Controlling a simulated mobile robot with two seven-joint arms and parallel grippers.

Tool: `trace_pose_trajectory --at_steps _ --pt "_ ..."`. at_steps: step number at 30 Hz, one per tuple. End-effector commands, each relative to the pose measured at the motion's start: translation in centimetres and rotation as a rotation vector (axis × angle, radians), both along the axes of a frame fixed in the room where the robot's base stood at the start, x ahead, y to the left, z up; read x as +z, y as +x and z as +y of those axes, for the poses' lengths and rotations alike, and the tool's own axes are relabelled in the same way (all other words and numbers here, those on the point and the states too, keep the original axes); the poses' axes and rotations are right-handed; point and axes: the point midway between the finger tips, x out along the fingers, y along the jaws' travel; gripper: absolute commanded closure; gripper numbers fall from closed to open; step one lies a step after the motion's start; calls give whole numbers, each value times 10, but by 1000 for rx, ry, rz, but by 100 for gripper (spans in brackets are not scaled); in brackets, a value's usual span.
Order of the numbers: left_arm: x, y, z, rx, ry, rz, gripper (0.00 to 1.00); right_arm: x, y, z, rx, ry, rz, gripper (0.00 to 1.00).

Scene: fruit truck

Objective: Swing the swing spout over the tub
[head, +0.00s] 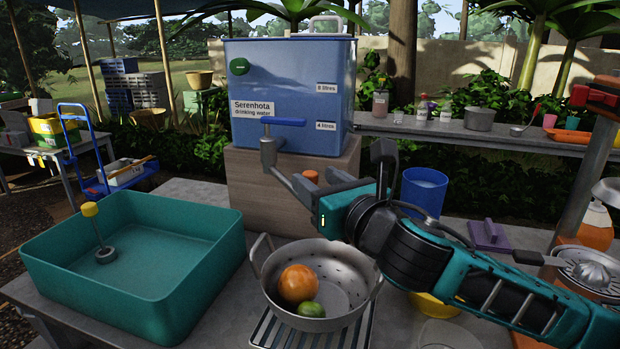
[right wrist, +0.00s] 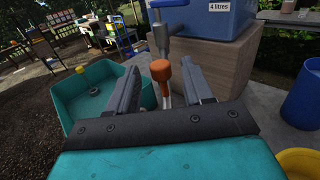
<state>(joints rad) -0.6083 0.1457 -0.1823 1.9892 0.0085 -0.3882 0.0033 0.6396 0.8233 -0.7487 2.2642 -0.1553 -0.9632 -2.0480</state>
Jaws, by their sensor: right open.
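The swing spout is on the tap (head: 268,152) of the blue water container. Its orange part (head: 311,177) shows past the tap, to the right of the tub and behind the metal colander. The right wrist view shows the orange part (right wrist: 160,72) with a pale piece below it. My right gripper (head: 312,186) is open, with one finger on each side of the orange part; I cannot tell whether either touches it. The teal tub (head: 135,285) stands at left, with a yellow-topped plug (head: 98,230) inside. My left gripper is out of view.
The blue container (head: 290,85) with a blue tap lever (head: 283,122) stands on a wooden block (head: 300,205). A colander (head: 330,318) with an orange and a lime sits in front of my right gripper. A blue cup (head: 424,192) stands behind my right arm.

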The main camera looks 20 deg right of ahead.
Motion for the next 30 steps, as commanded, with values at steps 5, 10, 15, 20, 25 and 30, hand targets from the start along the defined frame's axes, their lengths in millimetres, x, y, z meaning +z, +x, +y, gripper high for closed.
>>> trace_pose_trajectory --at_steps 5,10,15,20,25,30 --pt "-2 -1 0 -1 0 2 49 0 23 5 1 2 0 49" --pt "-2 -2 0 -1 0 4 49 0 32 6 0 0 0 49" --pt "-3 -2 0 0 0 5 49 0 34 7 1 0 0 49" --pt "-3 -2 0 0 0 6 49 0 33 7 1 0 0 53" --pt "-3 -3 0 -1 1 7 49 0 33 7 0 0 1 70" --pt "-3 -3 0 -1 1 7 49 0 33 6 0 0 1 86"
